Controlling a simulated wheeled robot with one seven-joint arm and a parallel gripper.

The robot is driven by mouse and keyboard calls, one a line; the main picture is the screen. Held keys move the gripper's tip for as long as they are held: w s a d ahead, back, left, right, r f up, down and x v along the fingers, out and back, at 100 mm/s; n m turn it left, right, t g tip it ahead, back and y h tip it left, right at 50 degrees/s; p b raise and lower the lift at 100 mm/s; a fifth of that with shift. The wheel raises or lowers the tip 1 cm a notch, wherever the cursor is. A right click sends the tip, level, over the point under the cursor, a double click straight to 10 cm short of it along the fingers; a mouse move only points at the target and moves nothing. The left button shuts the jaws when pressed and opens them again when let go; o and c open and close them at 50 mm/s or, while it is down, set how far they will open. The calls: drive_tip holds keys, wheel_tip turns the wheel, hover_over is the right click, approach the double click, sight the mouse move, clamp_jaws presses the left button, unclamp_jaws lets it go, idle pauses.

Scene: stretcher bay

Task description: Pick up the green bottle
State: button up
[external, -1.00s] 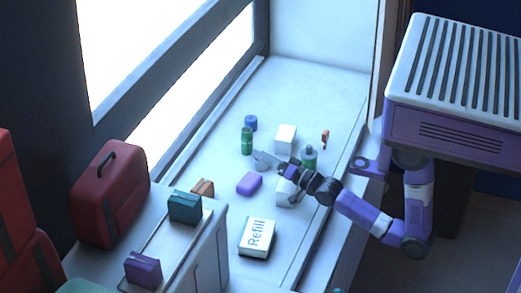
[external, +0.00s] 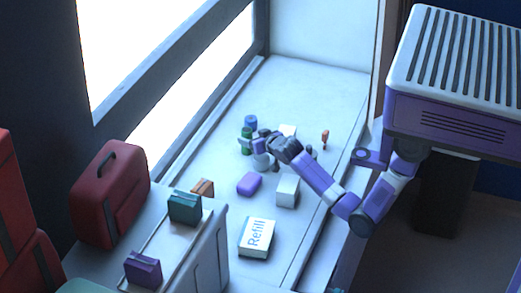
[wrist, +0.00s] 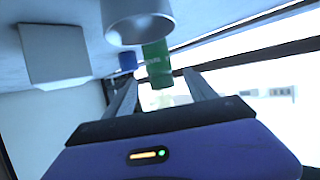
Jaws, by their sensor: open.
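The green bottle (external: 247,133) stands upright on the white counter near the window, partly covered by my gripper in the external view. My gripper (external: 247,145) is at the bottle with its fingers spread. In the wrist view, which is turned over, the green bottle (wrist: 157,67) shows between the two open fingers of my gripper (wrist: 160,88). I cannot tell whether either finger touches it.
A grey cup (external: 261,163) stands close beside my gripper, and it looms large in the wrist view (wrist: 138,22). A blue can (external: 251,121) is just behind the bottle. White boxes (external: 288,190), a purple block (external: 250,183) and a Refill box (external: 257,238) lie nearer.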

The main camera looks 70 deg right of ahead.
wheel_tip(320, 180, down, 2)
drive_tip(key=shift+w+d+f, duration=0.1)
drive_tip(key=shift+w+f, duration=0.05)
drive_tip(key=shift+f, duration=0.2)
drive_tip(key=shift+x, duration=2.25)
drive_tip(key=shift+c, duration=0.5)
clamp_jaws()
